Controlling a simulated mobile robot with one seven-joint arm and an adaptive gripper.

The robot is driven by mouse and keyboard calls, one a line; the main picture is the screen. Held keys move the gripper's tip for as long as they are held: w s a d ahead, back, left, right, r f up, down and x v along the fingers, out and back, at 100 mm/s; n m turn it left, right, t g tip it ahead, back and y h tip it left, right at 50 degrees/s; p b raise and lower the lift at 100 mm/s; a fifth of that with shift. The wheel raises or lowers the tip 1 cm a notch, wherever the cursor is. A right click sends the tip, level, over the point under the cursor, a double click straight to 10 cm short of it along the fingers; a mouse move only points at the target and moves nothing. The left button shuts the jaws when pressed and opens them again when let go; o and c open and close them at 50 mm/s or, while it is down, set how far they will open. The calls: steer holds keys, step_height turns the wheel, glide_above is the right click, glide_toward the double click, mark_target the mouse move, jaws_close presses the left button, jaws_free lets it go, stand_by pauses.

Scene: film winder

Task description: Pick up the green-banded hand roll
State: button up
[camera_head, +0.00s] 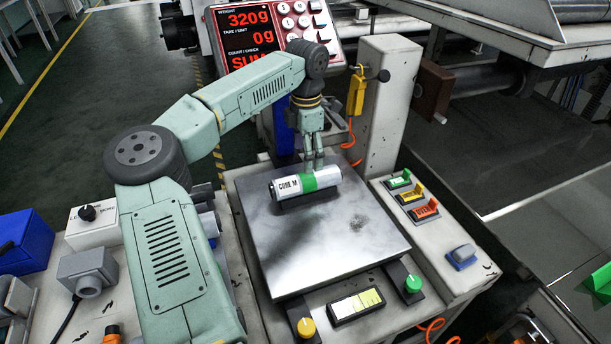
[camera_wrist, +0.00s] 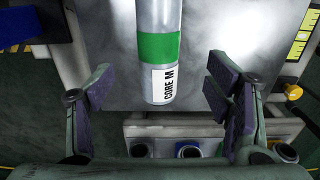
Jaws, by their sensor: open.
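The green-banded hand roll (camera_head: 306,184) lies on its side on a dark cradle on the metal scale plate (camera_head: 345,240). It is silver with a green band and a white label reading "CORE M". In the wrist view the roll (camera_wrist: 159,50) runs from the top edge down between the fingers, its labelled end nearest me. My gripper (camera_head: 313,162) is right above the roll at its green band in the head view. In the wrist view my gripper (camera_wrist: 160,92) is open, with one finger pad on each side of the roll and gaps visible. Contact is not visible.
A weight display (camera_head: 270,30) reading 320g stands behind the plate. A pale post (camera_head: 385,110) with a yellow hanging control (camera_head: 356,95) rises at the back right. Coloured switches (camera_head: 411,197) sit right of the plate. The plate's front is clear.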

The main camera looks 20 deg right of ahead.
mark_target(306, 176)
step_height(306, 176, down, 4)
steer(key=shift+s+f, duration=0.1)
steer(key=shift+w+d+f+p, duration=0.15)
steer(key=shift+f+p, duration=0.35)
steer(key=shift+f, duration=0.85)
steer(key=shift+w+f+p, duration=0.1)
steer(key=shift+f+p, duration=0.35)
steer(key=shift+f, duration=0.9)
steer(key=shift+c, duration=0.5)
steer(key=c, duration=1.4)
steer(key=shift+r, duration=0.1)
steer(key=shift+r, duration=0.5)
step_height(306, 176, up, 2)
steer(key=shift+r+b, duration=0.25)
steer(key=shift+b, duration=0.45)
steer(key=s+a+b, duration=0.1)
steer(key=s, duration=0.4)
steer(key=s+a+r+b, duration=0.1)
steer(key=s, duration=0.4)
steer(key=s+a+b, duration=0.1)
steer(key=s+a, duration=0.1)
steer(key=s, duration=0.3)
steer(key=shift+s+r, duration=0.2)
steer(key=shift+s, duration=0.1)
